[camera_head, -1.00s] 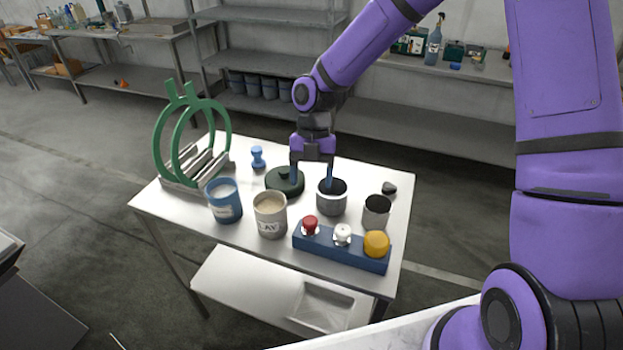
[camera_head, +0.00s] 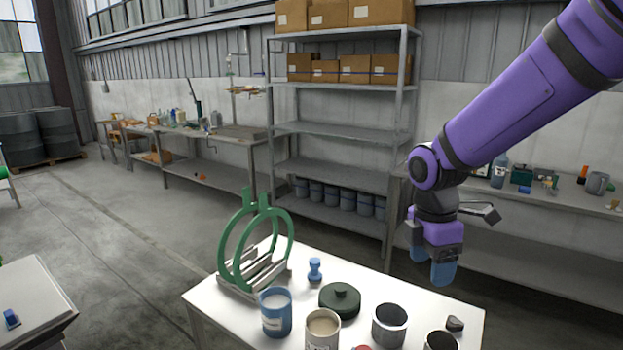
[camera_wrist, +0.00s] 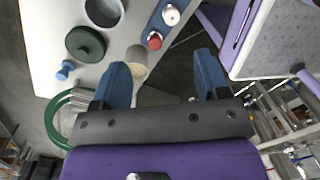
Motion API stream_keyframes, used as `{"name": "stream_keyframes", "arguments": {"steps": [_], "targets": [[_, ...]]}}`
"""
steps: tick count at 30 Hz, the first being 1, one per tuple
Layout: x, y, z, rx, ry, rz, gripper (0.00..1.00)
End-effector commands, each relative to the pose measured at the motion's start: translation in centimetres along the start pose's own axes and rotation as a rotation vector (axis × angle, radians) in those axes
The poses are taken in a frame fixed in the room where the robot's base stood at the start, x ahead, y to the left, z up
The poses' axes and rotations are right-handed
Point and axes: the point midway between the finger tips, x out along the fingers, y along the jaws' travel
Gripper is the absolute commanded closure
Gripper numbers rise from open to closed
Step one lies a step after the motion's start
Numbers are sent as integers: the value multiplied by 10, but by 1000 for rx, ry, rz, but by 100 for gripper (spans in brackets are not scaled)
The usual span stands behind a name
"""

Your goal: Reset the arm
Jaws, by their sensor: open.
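My gripper (camera_head: 432,268) is raised above the right rear part of the white table (camera_head: 215,300), with blue fingers pointing down. In the wrist view my gripper (camera_wrist: 163,82) shows its two blue fingers wide apart with nothing between them. The wrist view also shows the green lid (camera_wrist: 86,44) and the pot (camera_wrist: 104,10). My gripper touches none of these.
A green ring rack (camera_head: 256,240) stands at the table's left end, with a small blue stamp-like piece (camera_head: 315,270) beside it. Red (camera_wrist: 155,40) and white (camera_wrist: 171,15) buttons show on a blue block. A shelf unit (camera_head: 340,130) with boxes stands behind. Space around my gripper looks clear.

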Motion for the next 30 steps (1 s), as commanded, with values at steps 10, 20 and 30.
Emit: {"name": "stream_keyframes", "arguments": {"steps": [10, 20, 30], "targets": [[-66, -63, 34, 626, 4, 192, 32], [-106, -132, 58, 1203, 174, 347, 32], [-120, -187, 71, 1630, 411, 396, 32]]}}
